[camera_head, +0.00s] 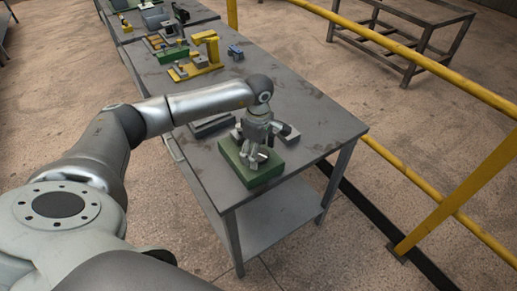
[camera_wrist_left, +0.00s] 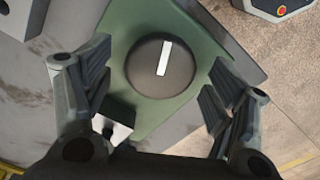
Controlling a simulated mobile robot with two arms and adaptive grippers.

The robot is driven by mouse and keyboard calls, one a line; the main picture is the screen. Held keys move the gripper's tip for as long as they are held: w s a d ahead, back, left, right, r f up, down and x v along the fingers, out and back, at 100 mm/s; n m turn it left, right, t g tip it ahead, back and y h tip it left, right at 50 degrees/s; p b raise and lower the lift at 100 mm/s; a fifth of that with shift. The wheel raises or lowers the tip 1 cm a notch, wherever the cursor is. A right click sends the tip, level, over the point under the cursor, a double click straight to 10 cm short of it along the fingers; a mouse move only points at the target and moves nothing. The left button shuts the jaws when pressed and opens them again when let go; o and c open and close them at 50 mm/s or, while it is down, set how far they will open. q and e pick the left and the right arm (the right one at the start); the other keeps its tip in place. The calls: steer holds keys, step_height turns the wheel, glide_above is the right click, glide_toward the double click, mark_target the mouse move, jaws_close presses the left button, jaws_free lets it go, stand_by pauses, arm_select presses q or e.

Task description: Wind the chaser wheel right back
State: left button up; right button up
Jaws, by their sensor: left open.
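A round dark knob (camera_wrist_left: 160,66) with a white bar on its face sits on a green base (camera_wrist_left: 190,30); it looks like the chaser wheel. In the left wrist view the white bar points nearly straight up, tilted slightly right. The green base (camera_head: 263,178) stands near the table's front end in the head view, where my gripper and wrist hide the knob. My left gripper (camera_head: 257,156) is open above the base. In the wrist view its fingers (camera_wrist_left: 158,75) are on either side of the knob, with visible gaps. My right gripper is not in view.
A small light block (camera_wrist_left: 116,122) lies near the left finger. A dark grey box with a red button (camera_wrist_left: 275,8) is at the upper right. A yellow fixture (camera_head: 205,50) stands farther along the table (camera_head: 325,125). A yellow railing (camera_head: 455,205) runs along the right.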

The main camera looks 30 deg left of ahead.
arm_select(q)
steer(key=c, duration=1)
steer(key=shift+n, duration=0.4)
